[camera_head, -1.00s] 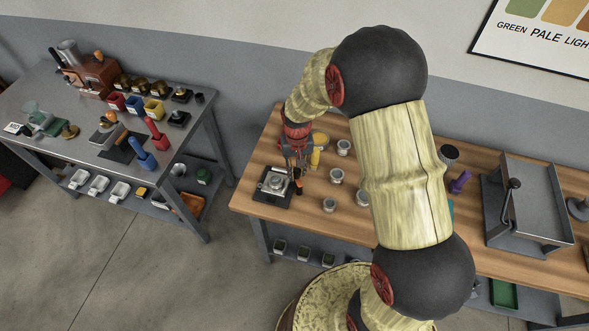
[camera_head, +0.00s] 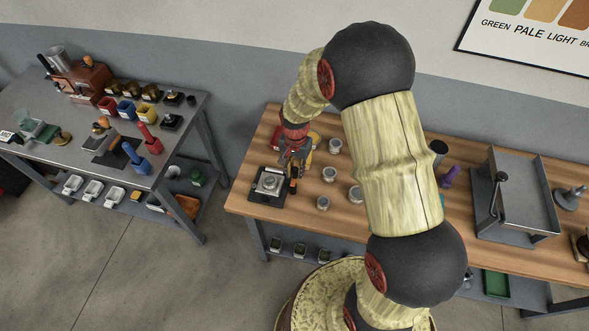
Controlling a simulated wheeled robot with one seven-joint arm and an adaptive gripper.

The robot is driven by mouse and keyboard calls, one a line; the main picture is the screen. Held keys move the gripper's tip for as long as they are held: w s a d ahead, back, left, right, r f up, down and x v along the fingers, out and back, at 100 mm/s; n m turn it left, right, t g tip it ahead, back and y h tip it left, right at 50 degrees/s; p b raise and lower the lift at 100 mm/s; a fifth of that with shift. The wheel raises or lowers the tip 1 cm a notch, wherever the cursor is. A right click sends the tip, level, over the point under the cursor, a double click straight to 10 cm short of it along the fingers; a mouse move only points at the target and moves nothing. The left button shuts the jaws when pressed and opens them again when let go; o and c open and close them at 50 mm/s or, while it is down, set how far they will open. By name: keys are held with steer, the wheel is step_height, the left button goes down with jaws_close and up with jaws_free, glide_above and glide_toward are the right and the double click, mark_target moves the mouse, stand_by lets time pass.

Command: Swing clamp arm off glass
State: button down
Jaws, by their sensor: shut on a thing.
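A small dark stand (camera_head: 258,197) sits at the left end of the wooden bench, with a round silver and glass piece (camera_head: 270,182) on it. My gripper (camera_head: 294,172) is low over the right side of this stand, beside the round piece. It is shut on a small dark upright part with an orange mark (camera_head: 292,187), which looks like the clamp arm's handle. The clamp arm itself is too small and too covered by my fingers to make out, so I cannot tell whether it lies over the glass.
Several small silver-lidded jars (camera_head: 329,174) stand on the wooden bench (camera_head: 250,160) just right of my gripper. A red box and a yellow thing are close behind it. A large grey tray (camera_head: 520,200) is at the right. The metal table (camera_head: 60,120) is at left.

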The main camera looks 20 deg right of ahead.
mark_target(295, 169)
stand_by(0.4)
steer(key=c, duration=1.6)
jaws_free()
step_height(295, 169, up, 12)
